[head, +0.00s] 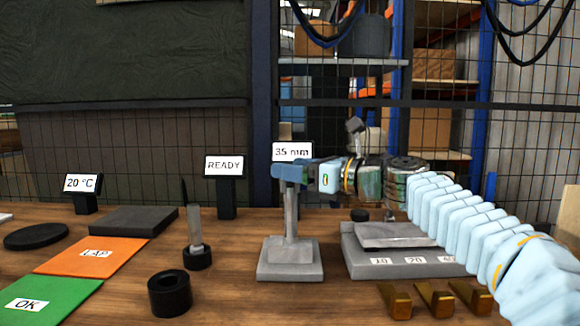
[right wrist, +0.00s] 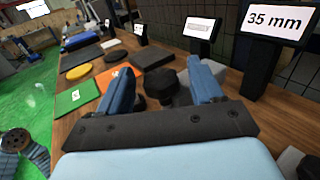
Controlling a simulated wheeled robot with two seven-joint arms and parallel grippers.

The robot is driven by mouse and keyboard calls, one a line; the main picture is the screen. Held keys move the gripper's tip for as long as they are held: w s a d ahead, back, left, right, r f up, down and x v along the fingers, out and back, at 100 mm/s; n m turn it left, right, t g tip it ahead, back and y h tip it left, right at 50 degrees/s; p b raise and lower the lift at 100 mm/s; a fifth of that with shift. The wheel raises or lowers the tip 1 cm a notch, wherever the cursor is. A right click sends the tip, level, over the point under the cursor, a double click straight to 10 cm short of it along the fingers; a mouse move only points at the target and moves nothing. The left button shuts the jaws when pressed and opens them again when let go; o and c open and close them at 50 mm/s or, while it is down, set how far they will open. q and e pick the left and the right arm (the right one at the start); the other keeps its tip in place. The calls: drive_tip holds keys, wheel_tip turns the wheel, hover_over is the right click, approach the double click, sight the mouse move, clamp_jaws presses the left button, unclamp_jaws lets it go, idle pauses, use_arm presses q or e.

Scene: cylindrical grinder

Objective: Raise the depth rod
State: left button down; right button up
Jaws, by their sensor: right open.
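My right gripper (head: 287,172) reaches in from the right in the head view, with its blue fingers pointing left. It is open, and its fingers also show apart in the right wrist view (right wrist: 163,86). Its fingertips overlap the top of a grey upright stand (head: 291,215) on a square base; I cannot tell whether they touch it. A thin rod with a dark pointed top and grey lower part (head: 194,220) stands upright in a black round base, left of the gripper. I cannot tell which part is the depth rod. My left gripper is not in view.
A black ring (head: 170,294) stands in front. Orange LAP (head: 75,263) and green OK (head: 30,312) mats lie left. A grey block (head: 378,263) and several brass pieces (head: 398,303) lie right. READY (head: 224,168) and 35 mm (head: 292,151) signs stand behind.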

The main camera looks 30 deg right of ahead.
drive_tip(key=shift+w+a, duration=0.3)
drive_tip(key=shift+w, duration=0.3)
clamp_jaws()
